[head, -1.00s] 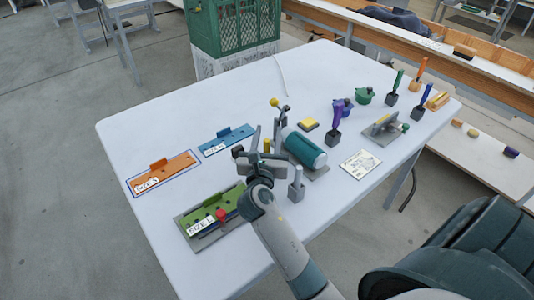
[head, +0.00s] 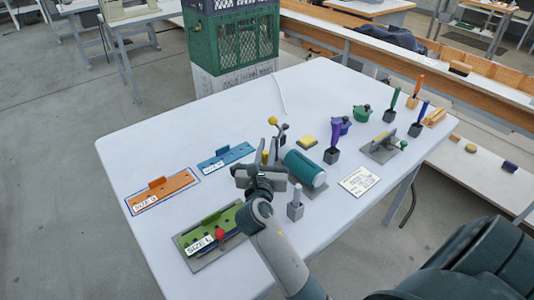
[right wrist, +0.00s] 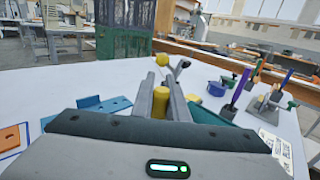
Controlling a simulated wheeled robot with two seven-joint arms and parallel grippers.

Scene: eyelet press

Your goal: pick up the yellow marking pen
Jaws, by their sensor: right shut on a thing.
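The yellow marking pen (right wrist: 160,102) stands upright between the two fingers of my right gripper (right wrist: 163,100) in the right wrist view. My right gripper is shut on it. In the head view only a small part of the pen (head: 265,157) shows between the fingers of my right gripper (head: 265,153); its lower part is hidden. I cannot tell whether it is lifted off the table. My left gripper is not in view.
Right beside my gripper is the teal press cylinder (head: 304,167) with a yellow-knobbed lever (head: 272,121). A grey post in a holder (head: 295,204) stands close on the right. Orange (head: 163,192), blue (head: 226,156) and green (head: 212,232) plates lie to the left.

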